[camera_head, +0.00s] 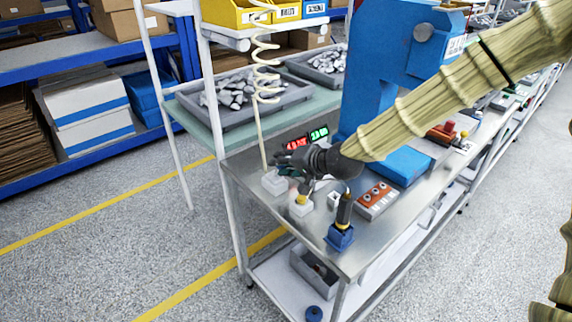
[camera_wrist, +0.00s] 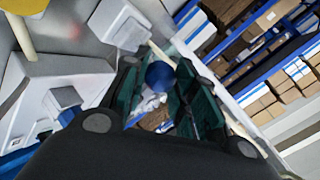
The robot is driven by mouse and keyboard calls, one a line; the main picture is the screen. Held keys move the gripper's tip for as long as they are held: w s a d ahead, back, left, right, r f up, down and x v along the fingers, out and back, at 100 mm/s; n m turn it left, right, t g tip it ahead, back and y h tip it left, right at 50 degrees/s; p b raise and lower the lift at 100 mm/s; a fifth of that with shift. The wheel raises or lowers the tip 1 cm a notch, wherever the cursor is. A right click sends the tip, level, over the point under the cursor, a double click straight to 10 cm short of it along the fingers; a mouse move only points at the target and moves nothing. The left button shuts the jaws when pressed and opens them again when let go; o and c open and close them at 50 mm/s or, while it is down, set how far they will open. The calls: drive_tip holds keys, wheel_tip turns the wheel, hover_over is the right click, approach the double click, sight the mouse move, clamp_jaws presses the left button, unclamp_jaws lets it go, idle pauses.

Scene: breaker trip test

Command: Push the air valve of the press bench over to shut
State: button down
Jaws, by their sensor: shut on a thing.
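The air valve appears to be the white block (camera_head: 274,183) at the near left of the press bench, below the coiled cream hose (camera_head: 262,70). In the wrist view a white block (camera_wrist: 117,24) stands beside my fingers. A round blue knob (camera_wrist: 159,75) shows between the green-padded fingers of my gripper (camera_wrist: 165,95), which is shut on it. I cannot clearly see the lever joining the knob to the block. In the head view my dark gripper (camera_head: 287,165) reaches in from the right, over the bench's left end, and hides the knob.
A white block with a yellow button (camera_head: 301,203), a blue-based tool holder (camera_head: 341,236) and an orange-topped switch box (camera_head: 377,200) stand near my gripper. The blue press (camera_head: 375,75) rises behind my arm. The aisle floor is clear.

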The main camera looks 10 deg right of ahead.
drive_tip(key=shift+w+r, duration=0.1)
drive_tip(key=c, duration=1.1)
unclamp_jaws()
drive_tip(key=shift+d, duration=0.1)
drive_tip(key=v, duration=1.1)
drive_tip(key=shift+s+d+r, duration=0.2)
drive_tip(key=shift+s+d, duration=0.05)
